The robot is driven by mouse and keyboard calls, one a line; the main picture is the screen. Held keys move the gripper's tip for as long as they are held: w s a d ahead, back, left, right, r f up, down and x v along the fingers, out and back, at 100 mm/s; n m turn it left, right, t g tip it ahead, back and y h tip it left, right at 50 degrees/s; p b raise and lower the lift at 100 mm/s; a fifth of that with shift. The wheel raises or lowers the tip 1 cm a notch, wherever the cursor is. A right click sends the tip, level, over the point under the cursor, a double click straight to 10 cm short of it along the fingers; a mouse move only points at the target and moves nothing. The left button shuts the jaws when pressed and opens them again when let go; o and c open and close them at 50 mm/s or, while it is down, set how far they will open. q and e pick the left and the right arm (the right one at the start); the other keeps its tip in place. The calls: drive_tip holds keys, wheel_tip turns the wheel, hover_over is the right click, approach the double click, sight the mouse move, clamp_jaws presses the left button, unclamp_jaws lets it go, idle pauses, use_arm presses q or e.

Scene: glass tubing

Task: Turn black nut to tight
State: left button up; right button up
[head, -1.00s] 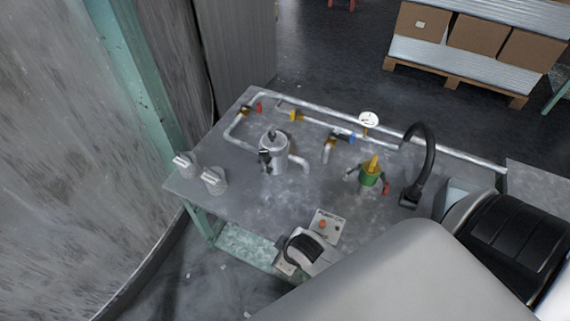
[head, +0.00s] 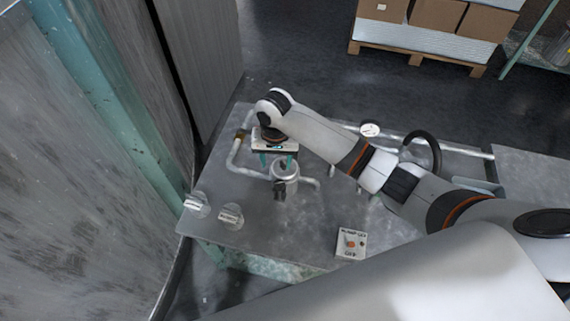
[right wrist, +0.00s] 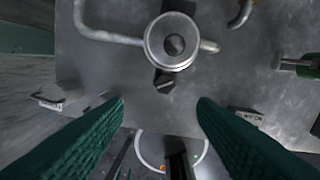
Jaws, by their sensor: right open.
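The black nut (head: 280,188) sits on the near side of a metal canister (head: 284,170) on the grey bench. In the right wrist view the black nut (right wrist: 165,82) shows just below the round canister top (right wrist: 172,42). My right gripper (head: 277,160) is over the bench behind the canister in the head view, with its teal fingers pointing down. In the right wrist view my right gripper (right wrist: 160,104) is open and empty, its fingertips wide apart, with the nut in line with the gap. My left gripper is not in view.
Metal pipes (head: 236,156) run along the bench's left and back. Two labelled grey knobs (head: 230,216) stand at the front left. A switch box (head: 351,244) is at the front, and a black hose (head: 433,146) and a white gauge (head: 370,129) are behind.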

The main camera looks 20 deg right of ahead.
hover_over(279, 183)
wheel_tip(279, 183, down, 5)
drive_tip(key=shift+s+d+r, duration=0.1)
drive_tip(key=shift+d+r, duration=0.05)
drive_tip(key=shift+r, duration=0.05)
wheel_tip(279, 183, down, 6)
drive_tip(key=shift+r, duration=0.2)
drive_tip(key=shift+f, duration=0.4)
drive_tip(key=c, duration=1)
drive_tip(key=m+p, duration=0.2)
drive_tip(key=p, duration=0.1)
drive_tip(key=shift+r+m, duration=0.35)
drive_tip(key=shift+m, duration=0.05)
drive_tip(key=shift+f+m+p, duration=0.1)
drive_tip(key=shift+m+p, duration=0.3)
drive_tip(key=shift+m, duration=0.2)
drive_tip(key=shift+f+m, duration=0.25)
drive_tip(key=shift+m, duration=0.35)
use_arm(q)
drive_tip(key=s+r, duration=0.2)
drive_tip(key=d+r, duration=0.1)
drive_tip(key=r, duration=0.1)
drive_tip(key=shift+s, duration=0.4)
